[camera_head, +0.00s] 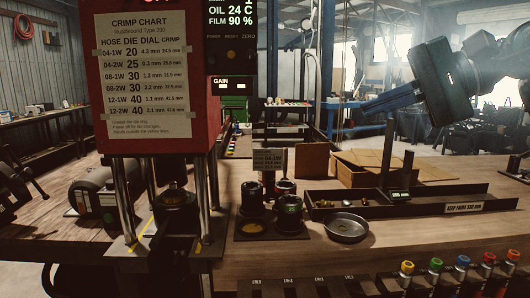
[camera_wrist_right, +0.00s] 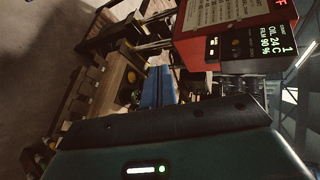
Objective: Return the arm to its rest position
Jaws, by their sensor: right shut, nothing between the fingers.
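My right gripper (camera_head: 370,108) is raised at the upper right of the head view, above the bench and clear of everything on it. Its blue fingers are closed together and point left and slightly down. In the right wrist view the closed blue fingers (camera_wrist_right: 158,86) show with nothing between them. My left gripper is not in view.
The red crimper with its chart (camera_head: 150,80) stands at the left on posts. On the wooden bench are dark die cups (camera_head: 289,212), a round metal dish (camera_head: 346,228), a long black tray (camera_head: 440,208), and a cardboard box (camera_head: 350,172). Colored-top fittings (camera_head: 436,266) line the front right.

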